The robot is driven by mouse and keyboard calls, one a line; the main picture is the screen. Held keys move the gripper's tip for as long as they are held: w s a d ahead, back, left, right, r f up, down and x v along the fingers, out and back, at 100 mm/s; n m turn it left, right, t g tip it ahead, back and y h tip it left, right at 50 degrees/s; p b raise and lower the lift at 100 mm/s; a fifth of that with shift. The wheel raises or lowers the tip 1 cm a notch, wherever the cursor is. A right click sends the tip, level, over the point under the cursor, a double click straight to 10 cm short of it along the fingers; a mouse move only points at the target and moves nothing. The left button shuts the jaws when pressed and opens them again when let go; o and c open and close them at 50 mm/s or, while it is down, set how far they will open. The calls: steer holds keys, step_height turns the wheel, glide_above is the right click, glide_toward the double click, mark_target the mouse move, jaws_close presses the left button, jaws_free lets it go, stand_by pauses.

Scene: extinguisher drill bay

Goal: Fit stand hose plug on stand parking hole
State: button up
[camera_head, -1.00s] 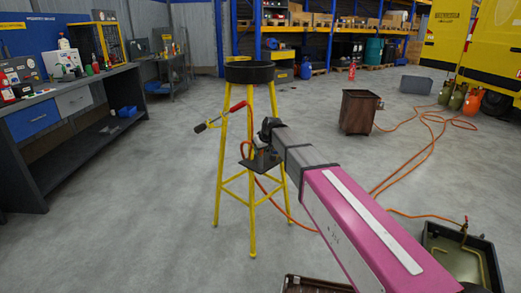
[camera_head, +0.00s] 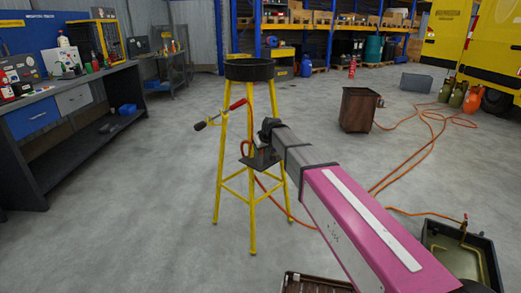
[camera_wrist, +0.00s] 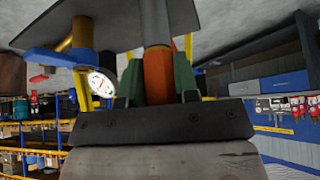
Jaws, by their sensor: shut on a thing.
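The yellow stand (camera_head: 252,215) stands on the floor with a black ring on top and a small dark plate (camera_head: 262,162) at mid height. My gripper (camera_head: 265,135) is at the plate, seen small and partly hidden by my arm. In the wrist view it is shut on the hose plug (camera_wrist: 158,78), an orange body between green finger pads with a grey shaft beyond it. The shaft reaches the dark plate (camera_wrist: 100,25); I cannot tell whether it is in the parking hole, which is hidden. An orange-red hose (camera_head: 243,148) loops beside the plate.
A red-and-black handled piece (camera_head: 215,118) sticks out left of the stand. A round gauge (camera_wrist: 101,83) is close beside the plug. A workbench (camera_head: 65,110) stands left, a brown bin (camera_head: 358,110) right. Orange hose lies on the floor at right.

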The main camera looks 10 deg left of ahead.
steer(key=o, duration=1)
steer(key=shift+f, duration=0.1)
steer(key=v, duration=1)
steer(key=s+d+f+m+g+h, duration=0.1)
steer(key=s+d+f+m, duration=0.15)
steer(key=d+f, duration=0.65)
steer(key=s+d+f+m+g+h, duration=0.15)
steer(key=s+d+f, duration=0.35)
steer(key=d, duration=0.8)
steer(key=s+d+f+m, duration=0.1)
steer(key=s+d+f, duration=0.3)
steer(key=d, duration=0.2)
steer(key=s+d+f+m+g+h, duration=0.1)
steer(key=s+d+f+m, duration=0.1)
steer(key=s+d+f, duration=0.2)
steer(key=s+d+f+m+g+h, duration=0.1)
steer(key=s+d+f+m, duration=0.1)
steer(key=s+d, duration=0.3)
steer(key=shift+s+d+f, duration=0.1)
steer(key=shift+d+f, duration=0.2)
steer(key=shift+d, duration=0.3)
steer(key=shift+s+d+f, duration=0.1)
steer(key=shift+d+f, duration=0.2)
steer(key=shift+d, duration=0.3)
steer(key=shift+s+d+f, duration=0.1)
steer(key=shift+d+f, duration=0.2)
steer(key=shift+d, duration=0.3)
